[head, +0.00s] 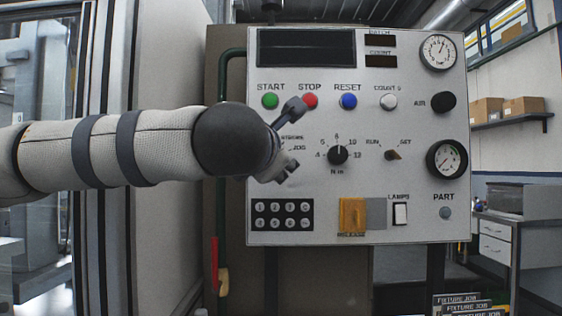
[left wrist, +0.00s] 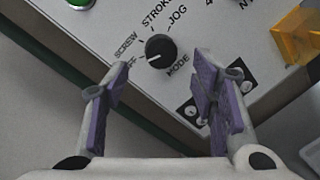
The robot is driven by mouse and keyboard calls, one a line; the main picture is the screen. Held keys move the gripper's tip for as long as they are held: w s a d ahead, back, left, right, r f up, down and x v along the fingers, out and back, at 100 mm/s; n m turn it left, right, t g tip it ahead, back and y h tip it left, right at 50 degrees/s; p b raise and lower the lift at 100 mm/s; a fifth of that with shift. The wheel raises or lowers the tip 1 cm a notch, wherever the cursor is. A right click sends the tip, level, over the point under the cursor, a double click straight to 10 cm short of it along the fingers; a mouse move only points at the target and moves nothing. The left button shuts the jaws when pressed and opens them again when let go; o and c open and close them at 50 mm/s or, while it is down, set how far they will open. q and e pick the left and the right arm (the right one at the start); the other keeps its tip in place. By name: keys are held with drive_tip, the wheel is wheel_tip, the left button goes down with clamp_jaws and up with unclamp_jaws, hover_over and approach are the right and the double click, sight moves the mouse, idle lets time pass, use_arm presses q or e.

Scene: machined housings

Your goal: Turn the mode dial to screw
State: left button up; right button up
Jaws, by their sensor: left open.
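The mode dial (left wrist: 160,48) is a round black knob on the light grey panel (head: 400,115). In the left wrist view its white pointer mark points toward the lower left, at the partly hidden OFF label. The SCREW, STROKE and JOG labels follow around it. My left gripper (left wrist: 160,78) is open, with its two purple-padded fingers apart and the dial beyond the gap between them. I see no contact. In the head view my left gripper (head: 290,138) is in front of the panel's left part and hides the dial. My right gripper is not in view.
Close by are the green START button (head: 270,100), red STOP button (head: 310,100), torque dial (head: 338,155), keypad (head: 282,215) and orange release cover (head: 352,215). A green pipe (head: 222,130) runs along the panel's left side.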

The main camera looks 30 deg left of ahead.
use_arm(q)
drive_tip(key=x, duration=0.4)
drive_tip(key=shift+w, duration=0.3)
drive_tip(key=c, duration=1.1)
drive_tip(key=shift+r+m+g+p, duration=0.1)
drive_tip(key=shift+m+g+p, duration=0.3)
drive_tip(key=shift+m, duration=1.65)
drive_tip(key=shift+r+m+g+p, duration=0.15)
drive_tip(key=shift+m+p, duration=0.45)
drive_tip(key=shift+m, duration=1.45)
drive_tip(key=shift+c, duration=0.2)
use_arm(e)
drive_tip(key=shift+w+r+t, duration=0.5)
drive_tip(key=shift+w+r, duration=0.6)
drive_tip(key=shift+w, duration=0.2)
